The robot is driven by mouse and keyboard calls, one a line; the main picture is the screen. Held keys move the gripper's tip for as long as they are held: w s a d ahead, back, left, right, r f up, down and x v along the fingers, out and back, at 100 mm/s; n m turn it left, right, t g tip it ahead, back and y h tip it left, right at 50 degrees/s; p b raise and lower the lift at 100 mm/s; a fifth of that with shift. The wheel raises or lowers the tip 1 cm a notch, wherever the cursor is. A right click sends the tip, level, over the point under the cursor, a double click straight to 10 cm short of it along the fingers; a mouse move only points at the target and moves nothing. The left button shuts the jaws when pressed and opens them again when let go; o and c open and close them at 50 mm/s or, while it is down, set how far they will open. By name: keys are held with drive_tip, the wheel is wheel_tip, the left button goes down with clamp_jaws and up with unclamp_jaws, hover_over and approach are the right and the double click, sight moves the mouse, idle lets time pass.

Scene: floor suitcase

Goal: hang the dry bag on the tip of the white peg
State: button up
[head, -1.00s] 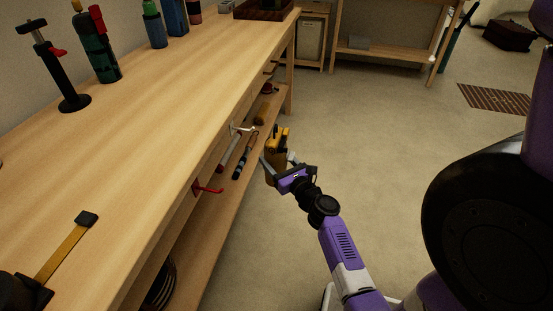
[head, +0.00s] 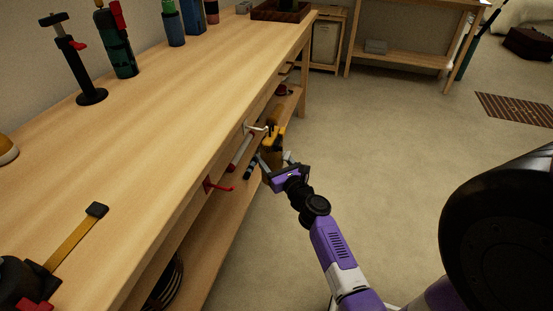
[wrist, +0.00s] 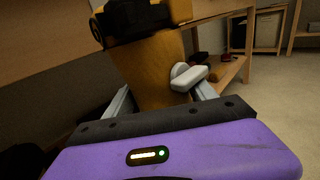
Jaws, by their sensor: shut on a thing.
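The dry bag (head: 270,157) is yellow-orange with a black top, and is roughly upright. My gripper (head: 273,170) is shut on its body beside the bench front. The bag (wrist: 158,70) also fills the middle of the wrist view, its black top (wrist: 140,18) cut by the upper edge. The white peg (head: 254,127) sticks out from the bench's front edge. In the head view its tip lies right by the bag's top; I cannot tell whether they touch. I cannot make out a loop on the bag.
A red peg (head: 219,187) sticks out nearer along the same bench front. The long wooden bench (head: 170,110) is on the left, with tools on its lower shelf (head: 215,235) behind my gripper. The floor (head: 370,140) to the right is open.

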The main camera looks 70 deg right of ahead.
drive_tip(key=shift+w+a+b, duration=0.1)
drive_tip(key=shift+w+b, duration=0.2)
drive_tip(key=shift+w, duration=0.9)
drive_tip(key=shift+w+f+b, duration=0.55)
drive_tip(key=shift+f+b, duration=0.15)
drive_tip(key=shift+b, duration=0.1)
drive_tip(key=o, duration=1.8)
drive_tip(key=shift+s+a+f, duration=0.1)
